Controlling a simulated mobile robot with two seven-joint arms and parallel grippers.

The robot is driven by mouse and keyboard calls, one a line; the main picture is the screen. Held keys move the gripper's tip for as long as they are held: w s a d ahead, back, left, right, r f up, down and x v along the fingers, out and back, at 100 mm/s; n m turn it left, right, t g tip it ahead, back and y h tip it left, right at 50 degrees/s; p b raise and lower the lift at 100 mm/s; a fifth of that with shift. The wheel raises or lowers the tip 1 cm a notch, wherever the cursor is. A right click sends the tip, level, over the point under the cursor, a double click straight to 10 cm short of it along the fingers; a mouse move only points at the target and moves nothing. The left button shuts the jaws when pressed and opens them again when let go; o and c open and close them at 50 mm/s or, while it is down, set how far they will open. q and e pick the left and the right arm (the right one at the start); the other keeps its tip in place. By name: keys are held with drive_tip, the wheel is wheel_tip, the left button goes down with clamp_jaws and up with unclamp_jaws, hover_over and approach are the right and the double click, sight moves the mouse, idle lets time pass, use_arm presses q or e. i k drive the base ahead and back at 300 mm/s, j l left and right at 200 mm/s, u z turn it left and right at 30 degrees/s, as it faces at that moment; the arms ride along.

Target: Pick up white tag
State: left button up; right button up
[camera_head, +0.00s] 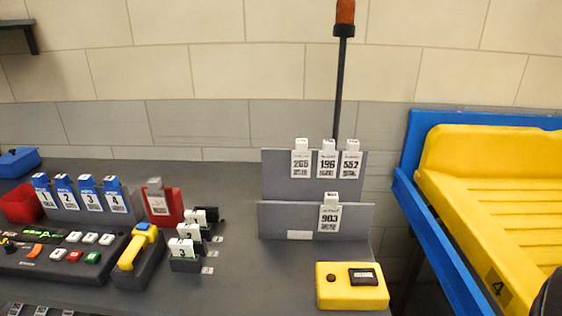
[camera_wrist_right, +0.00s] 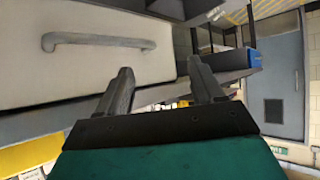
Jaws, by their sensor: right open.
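Several white tags with printed numbers stand in the head view. Three hang in a row on the upper grey panel: tag 265 (camera_head: 301,160), tag 196 (camera_head: 327,160) and tag 552 (camera_head: 350,160). Tag 903 (camera_head: 330,214) hangs alone on the lower grey panel (camera_head: 275,217). More white tags (camera_head: 184,246) sit in small dark holders left of the panels. My right gripper (camera_wrist_right: 163,88) is open and empty in the right wrist view, away from the tags. My left gripper is not in view.
Blue numbered tags (camera_head: 90,193) stand in a grey rack beside a red holder (camera_head: 162,204). A control panel, a yellow handheld device (camera_head: 137,247) and a yellow box (camera_head: 352,286) sit on the grey table. A blue-framed yellow conveyor (camera_head: 480,180) is at right.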

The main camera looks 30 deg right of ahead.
sight(330, 213)
drive_tip(key=z, duration=1.4)
